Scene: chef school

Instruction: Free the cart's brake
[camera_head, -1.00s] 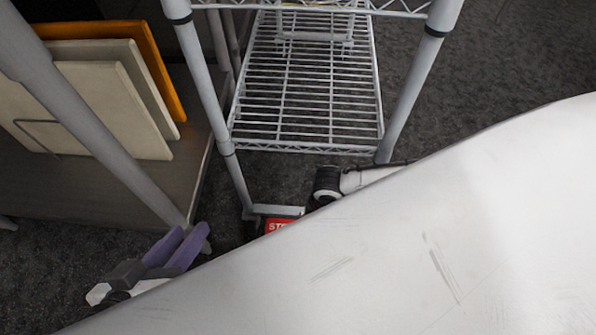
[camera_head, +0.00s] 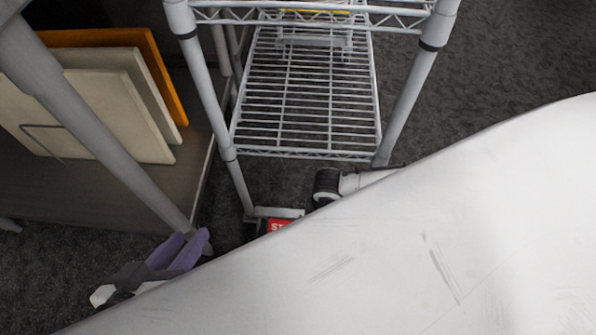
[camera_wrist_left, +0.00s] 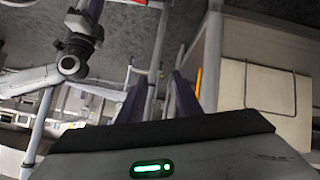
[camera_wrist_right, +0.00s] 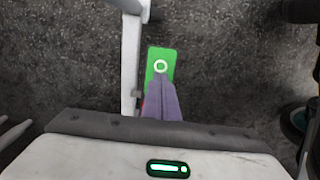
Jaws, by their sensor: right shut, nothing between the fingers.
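The cart is a grey wire-shelf cart (camera_head: 305,100) standing upright in the head view. At the foot of its near left post is a brake pedal with a red STOP part (camera_head: 279,226), partly hidden by my white body. In the right wrist view the brake shows a green pedal part (camera_wrist_right: 160,62) with a white ring. My right gripper (camera_wrist_right: 162,82) is shut and empty, its purple fingertips over the green part; I cannot tell whether they touch. My left gripper (camera_head: 191,240) has its fingers apart and empty, low beside the table leg; its fingers also show in the left wrist view (camera_wrist_left: 160,85).
A grey table leg (camera_head: 130,165) stands just by my left gripper. Cream and orange boards (camera_head: 105,110) lean on a low shelf (camera_head: 120,195) at the left. Dark carpet (camera_head: 500,60) is free to the right of the cart.

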